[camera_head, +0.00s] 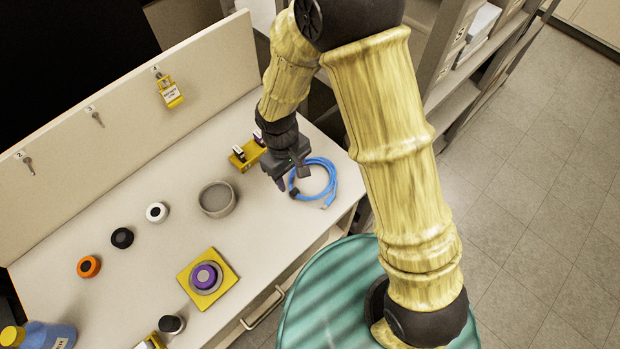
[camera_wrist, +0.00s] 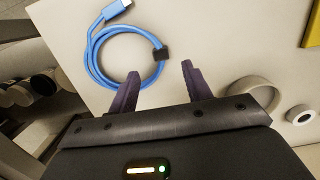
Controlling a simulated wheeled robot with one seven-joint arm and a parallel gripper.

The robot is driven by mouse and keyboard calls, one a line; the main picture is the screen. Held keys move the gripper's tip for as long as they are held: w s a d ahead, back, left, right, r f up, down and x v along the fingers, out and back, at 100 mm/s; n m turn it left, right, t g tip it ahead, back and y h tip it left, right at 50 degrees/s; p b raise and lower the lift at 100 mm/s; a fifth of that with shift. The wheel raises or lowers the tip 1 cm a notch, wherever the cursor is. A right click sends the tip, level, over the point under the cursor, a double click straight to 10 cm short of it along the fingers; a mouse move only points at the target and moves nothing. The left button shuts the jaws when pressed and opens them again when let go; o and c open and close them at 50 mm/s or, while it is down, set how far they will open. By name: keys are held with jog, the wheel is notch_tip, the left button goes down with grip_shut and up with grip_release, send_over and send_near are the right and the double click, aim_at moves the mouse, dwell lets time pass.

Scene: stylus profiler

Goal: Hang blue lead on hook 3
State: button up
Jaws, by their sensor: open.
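The blue lead (camera_head: 331,186) lies coiled on the right end of the white bench top, with a black clip or tie on the coil. It also shows in the wrist view (camera_wrist: 91,57), just beyond my fingertips. My gripper (camera_head: 289,182) is open and empty, at the left side of the coil; in the wrist view its two purple fingers (camera_wrist: 160,80) are spread, with the black tie beyond the gap between them. Hook 3 (camera_head: 95,117) is on the upright back panel, bare, between hook 2 (camera_head: 28,162) and a hook holding a yellow tag (camera_head: 170,93).
A yellow block (camera_head: 241,159) stands behind my gripper. A grey round dish (camera_head: 217,199), white, black (camera_head: 122,238) and orange (camera_head: 88,266) knobs, and a purple button on a yellow plate (camera_head: 184,276) occupy the bench. A blue bottle (camera_head: 52,334) stands front left.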

aim_at(294, 191)
jog(key=shift+f, duration=0.3)
jog(key=shift+s+d+f+p, duration=0.15)
jog(key=shift+s+f+p, duration=0.05)
jog(key=shift+f, duration=1.1)
jog(key=shift+s+d+f+p, duration=0.15)
jog(key=shift+f, duration=1.15)
grip_shut()
jog(key=shift+r, duration=0.15)
